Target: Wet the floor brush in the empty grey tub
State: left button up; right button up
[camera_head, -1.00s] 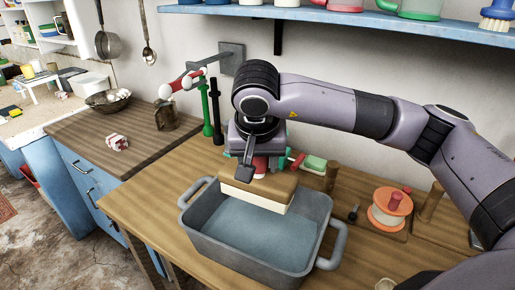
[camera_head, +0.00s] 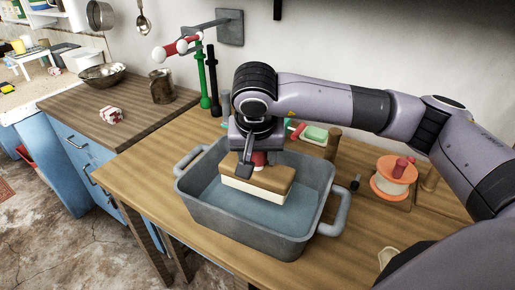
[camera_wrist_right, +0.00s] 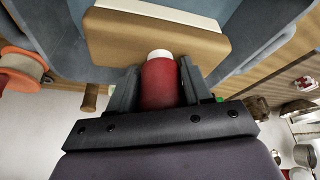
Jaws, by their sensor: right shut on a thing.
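The floor brush (camera_head: 272,178) has a brown block, cream bristles and a red grip. My right gripper (camera_head: 255,163) is shut on the red grip, which shows between the fingers in the right wrist view (camera_wrist_right: 160,85). The brush is level, bristles down, inside the grey tub (camera_head: 235,226), below its rim. My left gripper is not in view.
Behind the tub stand green and black posts (camera_head: 213,85) and a small green-topped item (camera_head: 314,133). An orange spool (camera_head: 393,178) is at the right. A metal mug (camera_head: 161,86) and a bowl (camera_head: 102,75) stand on the left counter. Bare wood lies left of the tub.

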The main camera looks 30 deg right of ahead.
aim_at(257, 171)
notch_tip(257, 171, down, 5)
jog(key=shift+r+b, duration=0.2)
jog(key=shift+b, duration=0.95)
jog(key=shift+f+b, duration=0.7)
jog(key=shift+f, duration=0.4)
jog(key=shift+f+b, duration=0.3)
jog(key=shift+b, duration=0.25)
jog(key=shift+f, duration=0.1)
